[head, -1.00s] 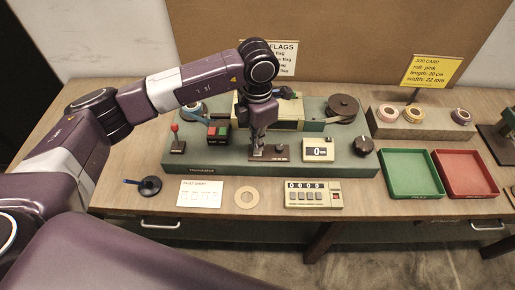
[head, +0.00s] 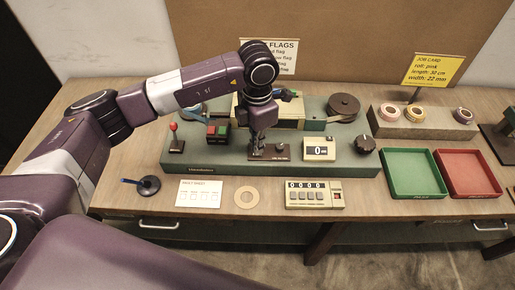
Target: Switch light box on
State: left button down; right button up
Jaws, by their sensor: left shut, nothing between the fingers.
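My left gripper (head: 258,148) is shut and empty. Its fingers point down over the left part of a small dark plate (head: 283,157) with small controls on the front of the green machine (head: 220,165). I cannot tell whether the fingertips touch it. A cream box (head: 290,114) stands behind the gripper, partly hidden by my wrist. It may be the light box, but no label shows, and I cannot tell whether it is lit. My right gripper is not in view.
A red-knobbed lever (head: 174,136), red and green buttons (head: 217,132), a cream display (head: 319,149) and a dark knob (head: 364,144) surround the gripper on the machine. A counter (head: 314,194) lies in front. Green (head: 415,195) and red (head: 468,194) trays stand at right.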

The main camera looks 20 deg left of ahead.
pick_arm(q)
jog(key=shift+f+b, duration=0.3)
jog(key=shift+f, duration=0.1)
jog(key=shift+r+p, duration=1.7)
jog(key=shift+r, duration=1.85)
